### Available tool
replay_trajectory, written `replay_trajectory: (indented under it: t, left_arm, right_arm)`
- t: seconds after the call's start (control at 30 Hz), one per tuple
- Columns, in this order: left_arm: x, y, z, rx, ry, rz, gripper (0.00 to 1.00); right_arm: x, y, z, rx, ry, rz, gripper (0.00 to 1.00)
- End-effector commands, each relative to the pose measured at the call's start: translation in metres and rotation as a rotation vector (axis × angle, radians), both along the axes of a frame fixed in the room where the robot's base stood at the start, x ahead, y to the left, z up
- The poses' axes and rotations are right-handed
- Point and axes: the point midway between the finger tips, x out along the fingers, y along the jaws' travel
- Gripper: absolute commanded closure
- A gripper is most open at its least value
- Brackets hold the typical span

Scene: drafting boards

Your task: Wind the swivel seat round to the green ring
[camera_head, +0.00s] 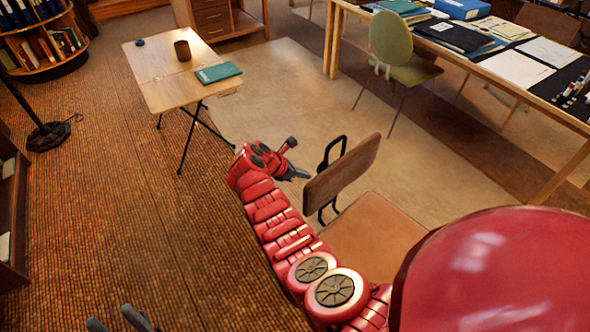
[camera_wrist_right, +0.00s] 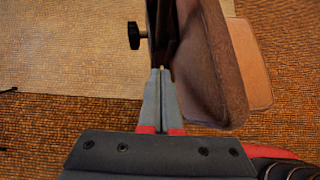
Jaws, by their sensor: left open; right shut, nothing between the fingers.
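The swivel seat has a brown backrest (camera_head: 342,176) and a flat tan seat pad (camera_head: 372,236), partly hidden by my red parts in the head view. A black curved bracket stands behind the backrest. My right gripper (camera_head: 300,174) is shut and empty, just left of the backrest. In the right wrist view, its closed fingertips (camera_wrist_right: 161,71) point at the dark back support, beside the backrest (camera_wrist_right: 212,65); I cannot tell whether they touch. A black knob (camera_wrist_right: 134,35) sticks out left of them. My left gripper (camera_head: 116,318) is open and empty at the bottom left. No green ring shows.
A small folding table (camera_head: 155,92) with a brown cup (camera_head: 182,50) and teal book (camera_head: 218,72) stands back left. A green chair (camera_head: 392,45) and a long table with papers (camera_head: 518,70) stand back right. The carpet left of my right arm is clear.

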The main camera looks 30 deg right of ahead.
Motion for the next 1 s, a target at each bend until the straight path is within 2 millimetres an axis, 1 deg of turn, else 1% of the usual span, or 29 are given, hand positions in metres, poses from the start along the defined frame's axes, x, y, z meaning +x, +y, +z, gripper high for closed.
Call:
replay_trajectory:
  t: [0.1,0.17,0.23,0.3,0.4,0.6,1.0]
  left_arm:
    - [0.000,0.000,-0.002,0.000,0.000,0.000,0.50]
    - [0.000,0.000,0.001,0.000,0.000,0.000,0.50]
    - [0.000,0.000,0.001,0.000,0.000,0.000,0.50]
    - [0.000,0.000,0.001,0.000,0.000,0.000,0.50]
    - [0.000,0.000,0.001,0.000,0.000,0.000,0.50]
    - [0.000,0.000,0.001,0.000,0.000,0.000,0.50]
    - [0.000,0.000,0.003,0.000,0.000,0.000,0.50]
  right_arm:
    - [0.001,-0.014,-0.014,0.002,0.002,-0.003,1.00]
    - [0.003,-0.025,-0.010,0.001,-0.004,-0.001,1.00]
    - [0.002,-0.035,-0.011,0.001,-0.003,-0.003,1.00]
    - [0.002,-0.043,-0.012,0.000,0.000,-0.003,1.00]
    - [0.004,-0.049,-0.012,0.000,-0.003,0.000,1.00]
    - [0.004,-0.052,-0.011,0.000,-0.004,0.001,1.00]
    - [0.003,-0.049,-0.011,0.000,-0.004,-0.010,1.00]
